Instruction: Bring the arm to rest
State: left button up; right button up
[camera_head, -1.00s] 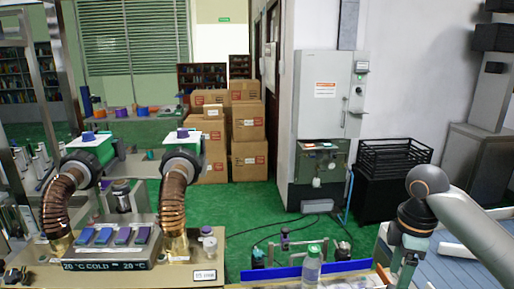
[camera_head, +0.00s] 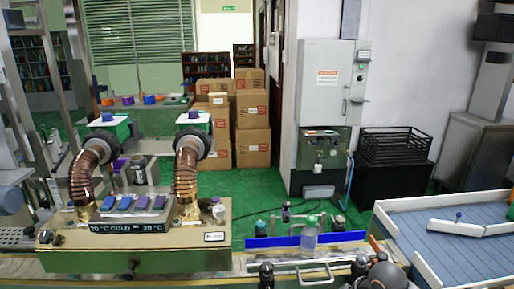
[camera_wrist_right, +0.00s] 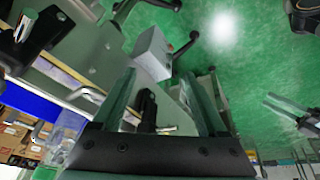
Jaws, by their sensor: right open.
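My right arm (camera_head: 386,277) shows only as dark rounded joints at the bottom edge of the head view, right of the middle. In the right wrist view my right gripper (camera_wrist_right: 158,76) has its two fingers apart, with nothing held between them. The wrist view is tilted, with green floor and bench equipment beyond the fingers. My left gripper is not in view.
A machine with two copper hoses (camera_head: 132,245) stands left. A blue slatted conveyor (camera_head: 440,245) with white rails lies right. Boxes (camera_head: 253,115) and a grey cabinet stand behind.

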jog(key=s+a+f+m+t+y, duration=0.1)
jog(key=s+a+f+m+t, duration=0.3)
jog(key=s+f, duration=0.55)
jog(key=s+d+f+m+t+h, duration=0.1)
jog(key=s+f+m, duration=0.3)
jog(key=s, duration=0.6)
jog(key=shift+s+d+m+t+h, duration=0.2)
jog(key=shift+d+m+t+h, duration=0.1)
jog(key=shift+d+m+t, duration=0.4)
